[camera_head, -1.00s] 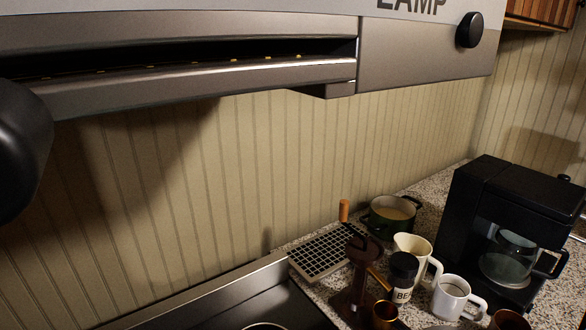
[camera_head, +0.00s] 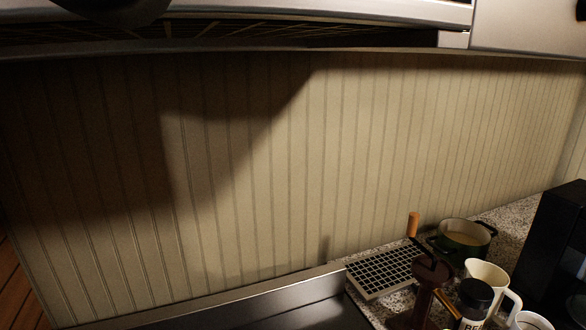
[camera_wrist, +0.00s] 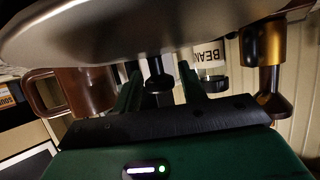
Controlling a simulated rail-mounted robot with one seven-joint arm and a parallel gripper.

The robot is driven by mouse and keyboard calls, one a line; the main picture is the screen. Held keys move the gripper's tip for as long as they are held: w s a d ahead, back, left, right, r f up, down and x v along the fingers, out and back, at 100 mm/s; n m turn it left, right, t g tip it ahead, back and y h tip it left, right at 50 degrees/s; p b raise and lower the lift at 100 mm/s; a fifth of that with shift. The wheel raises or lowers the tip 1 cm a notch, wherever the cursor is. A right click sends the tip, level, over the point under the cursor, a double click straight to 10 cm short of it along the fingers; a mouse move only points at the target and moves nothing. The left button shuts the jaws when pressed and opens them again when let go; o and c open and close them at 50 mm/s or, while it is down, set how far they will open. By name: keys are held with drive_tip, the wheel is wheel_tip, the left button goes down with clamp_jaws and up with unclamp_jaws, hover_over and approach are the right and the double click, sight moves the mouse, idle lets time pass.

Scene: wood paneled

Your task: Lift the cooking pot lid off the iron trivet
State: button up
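In the wrist view, the grey metal pot lid (camera_wrist: 130,35) fills the top of the picture, which looks upside down. Its dark knob (camera_wrist: 157,76) points towards my gripper (camera_wrist: 163,88). The two dark green fingers stand on either side of the knob. A gap shows between the knob and the right finger, so my gripper looks open around it. The iron trivet under the lid is not visible in this view. The head view shows neither my gripper nor the lid.
In the head view, a grid-like rack (camera_head: 383,272), a green pot (camera_head: 462,239), a cream jug (camera_head: 489,282) and a dark coffee maker (camera_head: 562,250) crowd the right counter. The range hood (camera_head: 380,12) spans the top. In the wrist view, a brown mug (camera_wrist: 88,92) stands left.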

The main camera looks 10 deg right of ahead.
drive_tip(key=c, duration=0.7)
drive_tip(key=o, duration=1)
drive_tip(key=shift+o, duration=0.2)
